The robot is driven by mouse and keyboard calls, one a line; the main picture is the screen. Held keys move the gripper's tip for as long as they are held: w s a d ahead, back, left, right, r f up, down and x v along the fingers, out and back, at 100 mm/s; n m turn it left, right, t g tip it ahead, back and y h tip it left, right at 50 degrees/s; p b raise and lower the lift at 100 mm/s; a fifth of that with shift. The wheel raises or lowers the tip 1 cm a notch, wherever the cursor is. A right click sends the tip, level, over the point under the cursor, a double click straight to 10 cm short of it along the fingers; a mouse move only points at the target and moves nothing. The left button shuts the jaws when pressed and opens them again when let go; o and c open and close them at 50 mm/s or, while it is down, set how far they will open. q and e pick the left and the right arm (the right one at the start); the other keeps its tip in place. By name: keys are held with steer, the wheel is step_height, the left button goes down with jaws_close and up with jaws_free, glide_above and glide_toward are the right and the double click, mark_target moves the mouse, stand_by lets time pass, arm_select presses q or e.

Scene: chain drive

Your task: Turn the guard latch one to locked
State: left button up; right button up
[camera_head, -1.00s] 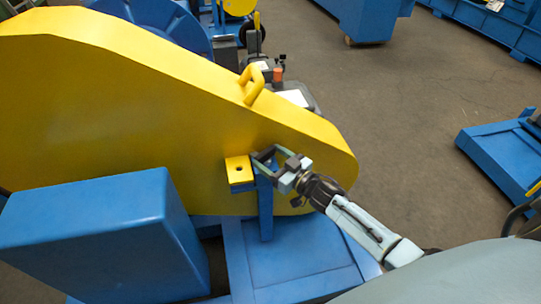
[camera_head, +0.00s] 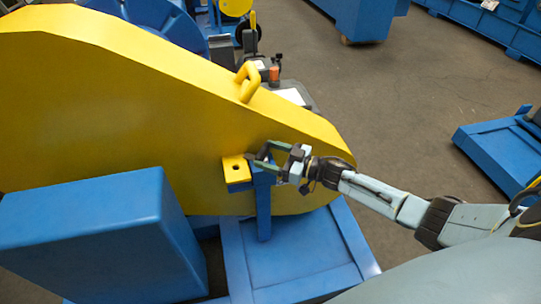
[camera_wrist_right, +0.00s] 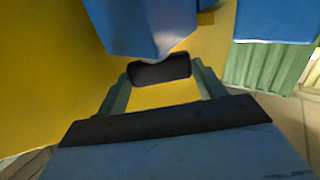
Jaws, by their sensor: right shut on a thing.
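The large yellow chain guard (camera_head: 120,100) fills the left and middle of the head view. A yellow tab (camera_head: 236,168) with a dark hole stands out from its side, beside the top of a blue post (camera_head: 264,214). My right gripper (camera_head: 260,155) reaches in from the right at the post's top, close to the guard's side. In the right wrist view a dark bar (camera_wrist_right: 160,70) lies between the green fingertips, just below a blue block; I take it for the latch handle. The gripper is shut on it. The latch's exact angle is hard to tell. My left gripper is not in view.
A blue box (camera_head: 85,225) stands at the front left. A blue base (camera_head: 300,255) lies below the post. A yellow handle (camera_head: 248,82) stands on the guard's top edge. Grey floor (camera_head: 420,110) is open on the right.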

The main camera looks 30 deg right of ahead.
steer(key=shift+r, duration=0.1)
steer(key=o, duration=1)
steer(key=shift+m+t+h, duration=0.3)
steer(key=shift+h, duration=0.1)
